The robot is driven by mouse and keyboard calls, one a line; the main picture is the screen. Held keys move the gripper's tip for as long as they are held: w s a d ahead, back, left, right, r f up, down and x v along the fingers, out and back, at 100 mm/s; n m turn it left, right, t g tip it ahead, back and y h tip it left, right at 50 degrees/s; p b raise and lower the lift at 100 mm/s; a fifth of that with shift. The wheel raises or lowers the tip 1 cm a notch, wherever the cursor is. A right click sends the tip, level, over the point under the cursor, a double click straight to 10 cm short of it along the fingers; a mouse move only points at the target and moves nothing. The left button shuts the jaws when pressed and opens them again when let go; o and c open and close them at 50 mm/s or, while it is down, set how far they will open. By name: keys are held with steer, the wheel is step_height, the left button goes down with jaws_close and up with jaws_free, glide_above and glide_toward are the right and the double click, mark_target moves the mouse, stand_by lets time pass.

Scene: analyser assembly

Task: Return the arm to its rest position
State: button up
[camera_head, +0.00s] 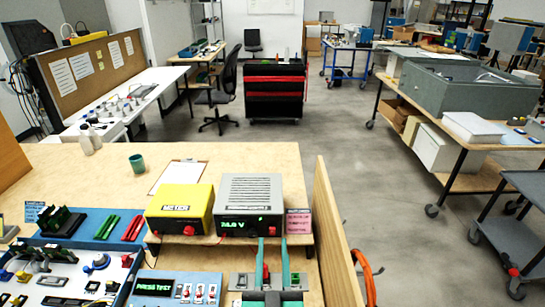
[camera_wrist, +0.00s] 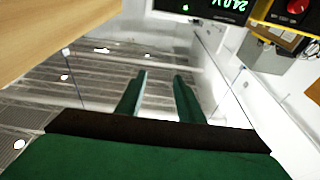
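My gripper (camera_head: 273,245) is at the bottom centre of the head view, in front of the grey power supply (camera_head: 250,195). Its two green fingers are apart, with nothing visible held between them. In the wrist view the fingers (camera_wrist: 160,85) also stand apart with an empty gap. The power supply's lit display (camera_wrist: 216,6) shows upside down at the top of the wrist view, beyond the fingertips. Most of my arm is out of view.
A yellow meter (camera_head: 180,208) stands left of the power supply. A wooden side panel (camera_head: 335,235) rises at the right. A "PRESS TEST" panel (camera_head: 175,288) and a blue tray (camera_head: 90,224) with boards are left. A green cup (camera_head: 137,163) stands behind.

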steer(key=s+f+g, duration=0.1)
steer(key=s+f, duration=0.5)
steer(key=s, duration=0.5)
steer(key=s+f+g, duration=0.2)
steer(key=s+f, duration=0.4)
steer(key=s, duration=0.5)
steer(key=s+f+g, duration=0.2)
steer(key=s+f, duration=0.5)
steer(key=s, duration=0.4)
steer(key=shift+s, duration=0.2)
steer(key=shift+s, duration=0.1)
steer(key=shift+c, duration=0.6)
